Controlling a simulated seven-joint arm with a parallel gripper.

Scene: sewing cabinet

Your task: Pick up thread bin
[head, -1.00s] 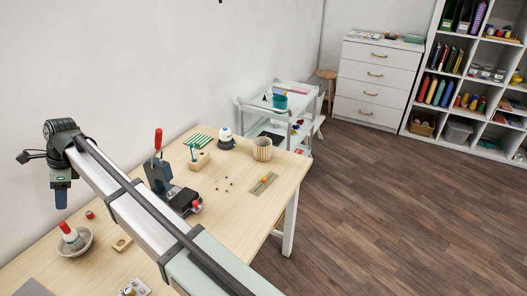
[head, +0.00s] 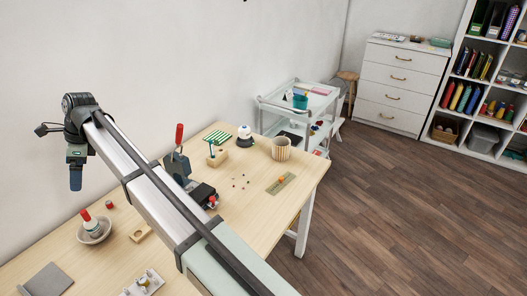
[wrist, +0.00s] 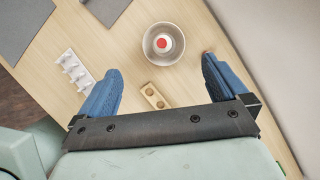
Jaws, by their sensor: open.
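I cannot tell for sure which container is the thread bin. A striped cup-like bin (head: 281,149) stands upright near the far end of the table (head: 245,205). A teal tub (head: 300,101) sits on the white cart, and a grey bin (head: 481,138) is low in the shelf. My gripper (head: 75,178) hangs above the left part of the table, far from all three. In the wrist view my gripper (wrist: 160,66) has its two blue fingers wide apart with nothing held. A bowl with a red-capped bottle (wrist: 163,43) shows below, beyond the fingertips.
The bowl (head: 82,234) stands near a wooden block with holes (head: 141,233), a white rack (head: 145,284) and a grey mat (head: 48,280). A dark clamp-like device (head: 178,165) stands mid-table. The white cart (head: 268,104) is beyond the table. Floor (head: 400,220) at right is clear.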

